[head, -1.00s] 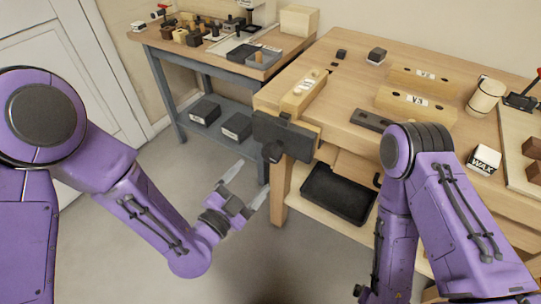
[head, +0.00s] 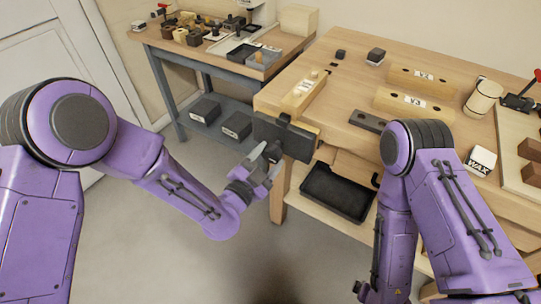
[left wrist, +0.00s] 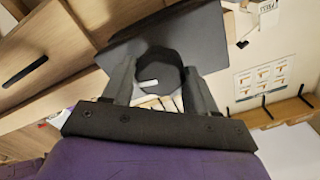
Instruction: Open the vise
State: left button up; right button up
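The vise (head: 270,128) is on the left end of the wooden bench, with a dark front jaw plate and a wooden inner jaw block behind it. Its dark round handle knob (left wrist: 160,70) sticks out from the plate in the left wrist view. My left gripper (head: 270,155) is at the front of the vise, with its fingers on both sides of the knob. In the left wrist view, the fingers (left wrist: 160,82) appear to touch the knob's sides. The knob is mostly hidden by the gripper in the head view. My right gripper is out of view.
A black tray (head: 338,190) is on the shelf below the bench. Wooden blocks (head: 412,104), a mallet head (head: 482,98) and a wax block (head: 481,161) lie on the bench top. A side table (head: 188,52) with small parts stands behind at the left. The floor in front is clear.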

pick_arm(q)
jog(key=shift+c, duration=0.5)
jog(key=shift+n, duration=1.4)
jog(key=n, duration=0.2)
jog(key=shift+n, duration=0.4)
jog(key=shift+s+a+n, duration=0.1)
jog(key=shift+n, duration=1.3)
